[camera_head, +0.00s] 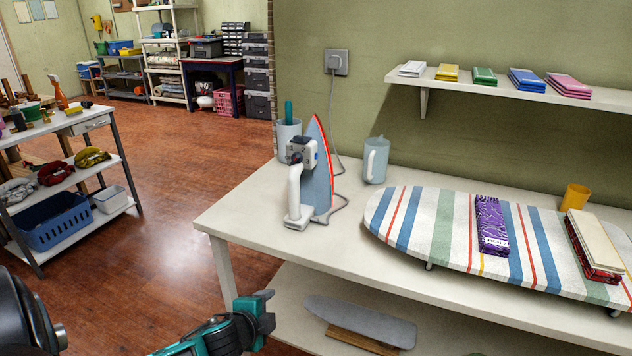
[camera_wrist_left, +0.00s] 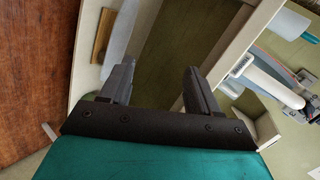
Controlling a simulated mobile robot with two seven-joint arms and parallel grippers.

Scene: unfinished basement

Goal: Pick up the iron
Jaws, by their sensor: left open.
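The iron (camera_head: 319,178) stands upright on its heel on the white table (camera_head: 245,205), near the table's left end. It has a blue-grey soleplate edged in red and a white handle facing left, with a cord running to the wall socket. In the left wrist view the iron (camera_wrist_left: 262,78) shows at the right, its handle pointing down and right. My left gripper (camera_head: 265,305) is below and left of the iron in the head view, by the table's front edge. It is open and empty, with both fingers (camera_wrist_left: 155,82) apart in the wrist view. My right gripper is not seen.
A grey-blue pitcher (camera_head: 376,160) stands right of the iron, and a cup (camera_head: 287,140) stands behind it. A striped ironing board (camera_head: 440,228) with folded cloths covers the table's right side. A lower shelf holds a small grey board (camera_head: 360,322).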

